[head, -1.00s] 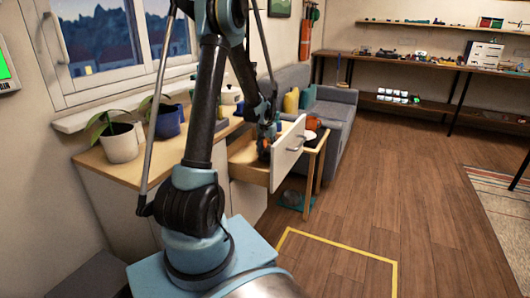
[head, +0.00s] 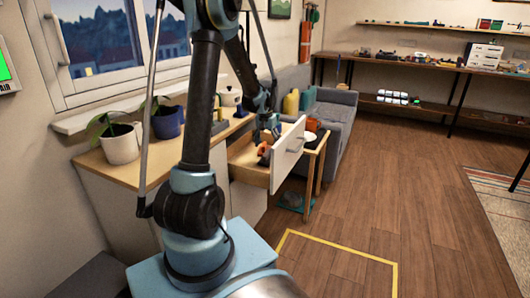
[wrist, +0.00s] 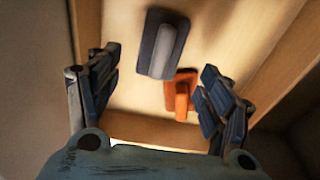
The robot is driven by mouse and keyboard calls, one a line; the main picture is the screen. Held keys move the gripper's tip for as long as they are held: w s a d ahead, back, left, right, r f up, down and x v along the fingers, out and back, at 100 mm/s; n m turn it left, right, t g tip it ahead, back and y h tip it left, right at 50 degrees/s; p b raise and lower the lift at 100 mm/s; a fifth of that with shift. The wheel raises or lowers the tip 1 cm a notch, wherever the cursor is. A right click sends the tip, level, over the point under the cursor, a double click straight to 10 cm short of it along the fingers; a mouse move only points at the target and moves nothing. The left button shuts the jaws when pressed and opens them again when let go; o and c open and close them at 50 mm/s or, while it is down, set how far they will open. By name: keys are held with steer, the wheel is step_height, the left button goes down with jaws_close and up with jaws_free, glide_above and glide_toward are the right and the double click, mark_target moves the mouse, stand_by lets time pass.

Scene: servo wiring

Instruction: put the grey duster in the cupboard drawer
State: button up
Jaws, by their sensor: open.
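The grey duster (wrist: 162,43) lies on the wooden floor of the open drawer (head: 289,156), seen from above in the wrist view. Its lighter handle faces up. An orange tool of similar shape (wrist: 181,95) lies close beside it in the drawer. My gripper (wrist: 160,70) is open and empty. Its fingers are spread apart above the drawer, touching neither item. In the head view, my gripper (head: 265,132) is over the drawer, and the small items inside are hard to make out.
A low side table (head: 313,150) stands just beyond the drawer, with a grey sofa (head: 335,110) behind.

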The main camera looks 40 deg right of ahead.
mark_target(266, 153)
step_height(266, 153, up, 8)
steer(key=shift+s+a+f, duration=0.2)
steer(key=shift+a, duration=0.25)
stand_by(0.3)
